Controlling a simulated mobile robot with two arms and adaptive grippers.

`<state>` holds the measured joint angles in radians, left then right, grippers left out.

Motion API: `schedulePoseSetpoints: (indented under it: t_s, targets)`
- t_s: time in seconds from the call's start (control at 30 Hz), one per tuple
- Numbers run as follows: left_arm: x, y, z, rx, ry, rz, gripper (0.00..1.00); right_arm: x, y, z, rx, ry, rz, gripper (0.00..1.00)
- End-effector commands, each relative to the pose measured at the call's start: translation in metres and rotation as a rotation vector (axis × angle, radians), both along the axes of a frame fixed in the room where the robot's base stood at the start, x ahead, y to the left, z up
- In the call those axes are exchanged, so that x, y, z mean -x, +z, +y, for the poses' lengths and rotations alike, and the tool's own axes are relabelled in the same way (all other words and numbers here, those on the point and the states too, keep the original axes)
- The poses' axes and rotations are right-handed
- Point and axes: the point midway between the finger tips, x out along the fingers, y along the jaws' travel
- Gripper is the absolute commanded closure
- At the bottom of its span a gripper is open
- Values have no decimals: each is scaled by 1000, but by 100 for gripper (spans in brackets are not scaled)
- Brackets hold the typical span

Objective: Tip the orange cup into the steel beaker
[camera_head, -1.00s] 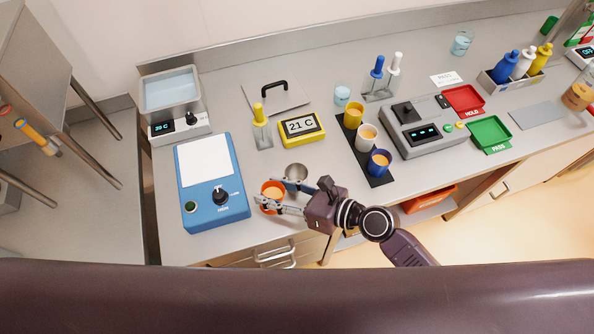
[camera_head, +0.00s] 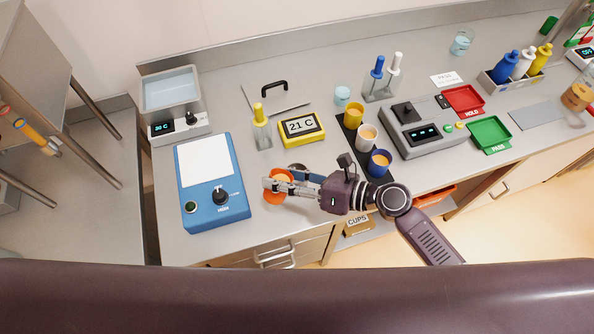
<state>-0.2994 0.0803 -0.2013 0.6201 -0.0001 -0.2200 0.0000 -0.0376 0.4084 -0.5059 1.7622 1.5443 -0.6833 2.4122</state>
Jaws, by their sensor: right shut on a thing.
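The orange cup (camera_head: 275,199) is at the front of the bench, right of the blue device. My right gripper (camera_head: 271,185) comes in from the right and is shut on the cup, its fingers crossing over it. Pale orange content shows at the cup's mouth. The steel beaker (camera_head: 297,167) is just behind and right of the cup, mostly hidden by my gripper. I cannot tell how far the cup is tilted or whether it touches the beaker. My left gripper is not in view.
A blue device (camera_head: 211,207) stands to the left. A yellow timer-like display reading 21 C (camera_head: 302,128) and a yellow-handled tool in a stand (camera_head: 261,130) are behind. A dark strip (camera_head: 375,178) with yellow, white and blue cups lies to the right.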

Motion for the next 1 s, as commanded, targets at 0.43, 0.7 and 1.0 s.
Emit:
schedulePoseSetpoints:
  t_s: [0.43, 0.7, 1.0]
  targets:
    - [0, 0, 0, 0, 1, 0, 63, -5, 2, -4, -39, 0, 47, 87]
    - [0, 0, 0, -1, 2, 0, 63, -7, 3, -6, -64, 0, 75, 87]
    - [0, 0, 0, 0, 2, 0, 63, -9, 4, -7, -89, 1, 107, 87]
